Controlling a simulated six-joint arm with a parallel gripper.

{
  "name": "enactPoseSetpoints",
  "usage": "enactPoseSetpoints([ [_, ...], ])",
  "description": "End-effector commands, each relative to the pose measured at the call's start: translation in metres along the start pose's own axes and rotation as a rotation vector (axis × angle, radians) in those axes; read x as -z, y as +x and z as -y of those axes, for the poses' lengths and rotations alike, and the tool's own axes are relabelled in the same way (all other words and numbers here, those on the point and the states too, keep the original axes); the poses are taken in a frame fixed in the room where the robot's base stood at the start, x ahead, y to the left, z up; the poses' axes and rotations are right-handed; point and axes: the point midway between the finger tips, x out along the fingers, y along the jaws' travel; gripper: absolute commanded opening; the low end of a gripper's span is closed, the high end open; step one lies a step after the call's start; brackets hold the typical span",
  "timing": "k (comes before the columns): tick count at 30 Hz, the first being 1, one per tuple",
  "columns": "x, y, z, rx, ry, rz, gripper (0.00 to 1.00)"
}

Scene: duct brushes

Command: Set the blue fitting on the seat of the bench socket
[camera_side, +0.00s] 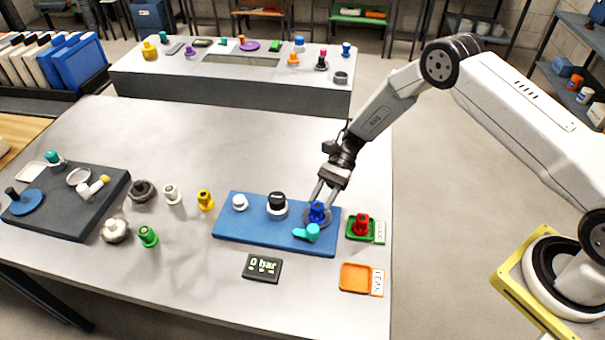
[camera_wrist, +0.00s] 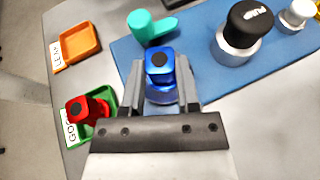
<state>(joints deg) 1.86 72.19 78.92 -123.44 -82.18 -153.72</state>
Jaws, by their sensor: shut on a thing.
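The blue fitting (camera_side: 317,212) is between the fingers of my gripper (camera_side: 323,196), at the right end of the blue bench board. In the wrist view the fingers are shut on the blue fitting (camera_wrist: 159,68), which looks upright. The bench socket (camera_side: 307,222) shows as a grey ring around the foot of the fitting, mostly hidden by the fitting and fingers. I cannot tell whether the fitting touches its seat. A teal lever (camera_side: 308,232) stands at the front of the socket; it also shows in the wrist view (camera_wrist: 150,28).
On the blue board (camera_side: 240,226) stand a black-capped pump (camera_side: 277,203) and a white knob (camera_side: 240,202). A red fitting (camera_side: 361,226) sits in a green tray to the right. An orange tray (camera_side: 355,278) is empty. A gauge (camera_side: 262,268) reads 0 bar.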

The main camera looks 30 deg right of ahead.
Motion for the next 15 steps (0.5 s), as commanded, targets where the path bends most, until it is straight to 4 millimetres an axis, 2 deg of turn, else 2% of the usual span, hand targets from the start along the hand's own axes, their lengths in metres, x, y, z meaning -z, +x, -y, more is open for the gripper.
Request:
enactPoseSetpoints([
  [3, 0.0015, 0.0006, 0.0001, 0.000, 0.000, 0.000, 0.00],
  [4, 0.0014, 0.0005, 0.0002, 0.000, -0.001, 0.000, 0.46],
  [7, 0.0013, 0.0005, 0.0002, 0.000, -0.001, 0.000, 0.78],
  [8, 0.0013, 0.0005, 0.0002, 0.000, -0.001, 0.000, 0.81],
  [15, 0.0014, 0.0005, 0.0001, 0.000, 0.000, 0.000, 0.81],
])
